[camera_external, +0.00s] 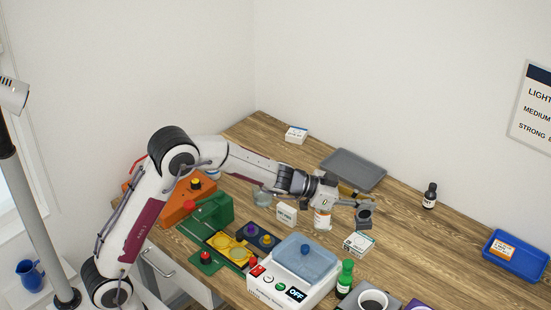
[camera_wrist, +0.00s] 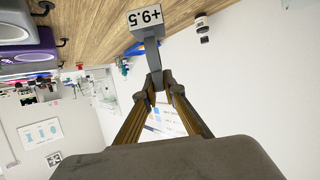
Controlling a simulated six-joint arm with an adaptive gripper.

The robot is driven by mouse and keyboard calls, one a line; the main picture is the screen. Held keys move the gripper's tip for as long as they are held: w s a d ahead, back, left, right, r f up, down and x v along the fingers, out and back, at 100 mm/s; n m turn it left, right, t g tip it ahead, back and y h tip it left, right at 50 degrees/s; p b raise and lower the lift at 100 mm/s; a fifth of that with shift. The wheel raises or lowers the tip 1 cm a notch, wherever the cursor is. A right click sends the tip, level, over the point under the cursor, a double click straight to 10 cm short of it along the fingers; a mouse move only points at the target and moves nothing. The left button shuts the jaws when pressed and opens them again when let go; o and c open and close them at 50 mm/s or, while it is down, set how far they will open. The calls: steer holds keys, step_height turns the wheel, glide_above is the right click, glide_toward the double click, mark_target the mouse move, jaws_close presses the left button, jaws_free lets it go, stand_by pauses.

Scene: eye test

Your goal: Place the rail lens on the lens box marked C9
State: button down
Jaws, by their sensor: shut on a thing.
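My gripper (camera_external: 360,203) is shut on a dark grey piece, which I take to be the rail lens (camera_external: 364,216), held above the wooden table. In the wrist view my fingertips (camera_wrist: 157,82) close on the stem of this grey piece (camera_wrist: 152,50), which bears a white label reading "+9.5" upside down. White boxes that may be lens boxes stand on the table: one (camera_external: 359,244) just below the held piece in the picture, one (camera_external: 287,214) left of my gripper, and one (camera_external: 297,134) at the back. Their marks are too small to read, so I cannot tell which is C9.
A white device (camera_external: 262,291) with an OFF display stands in front, with a green-capped bottle (camera_external: 345,279) beside it. A grey tray (camera_external: 353,169) lies behind my gripper. A dark bottle (camera_external: 430,196) and blue bin (camera_external: 516,257) are right. Table between them is bare.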

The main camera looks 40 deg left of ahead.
mark_target(358, 218)
steer(key=shift+f, duration=1.4)
steer(key=shift+f, duration=0.1)
steer(key=shift+f, duration=1.8)
steer(key=shift+f, duration=0.15)
steer(key=c, duration=2.1)
jaws_free()
steer(key=shift+c, duration=0.2)
steer(key=shift+r, duration=0.2)
steer(key=v, duration=1.2)
